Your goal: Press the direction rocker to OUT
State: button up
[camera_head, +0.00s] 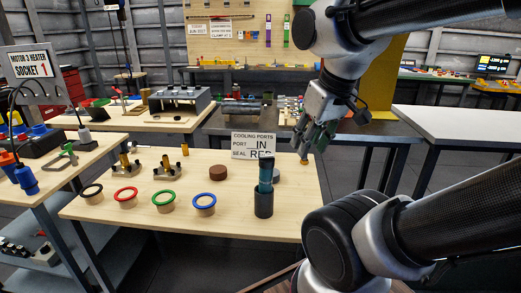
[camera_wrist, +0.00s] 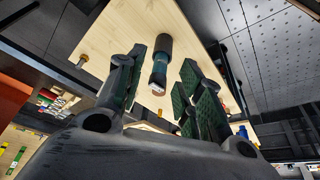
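I cannot make out a direction rocker or an OUT marking in either view. My gripper (camera_head: 308,145) is above the back right of the near wooden table in the head view. In the wrist view my gripper (camera_wrist: 163,75) is open, its two green-padded fingers apart with nothing held between them. A dark cylinder with a teal upper part (camera_head: 264,190) stands on the table, left of and nearer than the gripper. It also shows beyond the finger gap in the wrist view (camera_wrist: 161,62), apart from the fingers.
The wooden table (camera_head: 235,225) holds black, red, green and blue rings (camera_head: 204,211), brass fittings (camera_head: 167,170) and a "COOLING PORTS" sign (camera_head: 253,145). A "MOTOR 3 HEATER SOCKET 1" panel (camera_head: 31,63) stands at left. A white-topped table (camera_head: 455,127) at right is clear.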

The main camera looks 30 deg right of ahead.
jog(key=w+a+f, duration=0.1)
jog(key=n+g+h, duration=0.4)
jog(key=n+g, duration=0.3)
jog(key=n, duration=0.4)
send_near(267, 155)
jog(key=x, duration=0.7)
jog(key=shift+d+f, duration=0.15)
jog(key=shift+f, duration=0.15)
jog(key=shift+t, duration=0.3)
grip_shut()
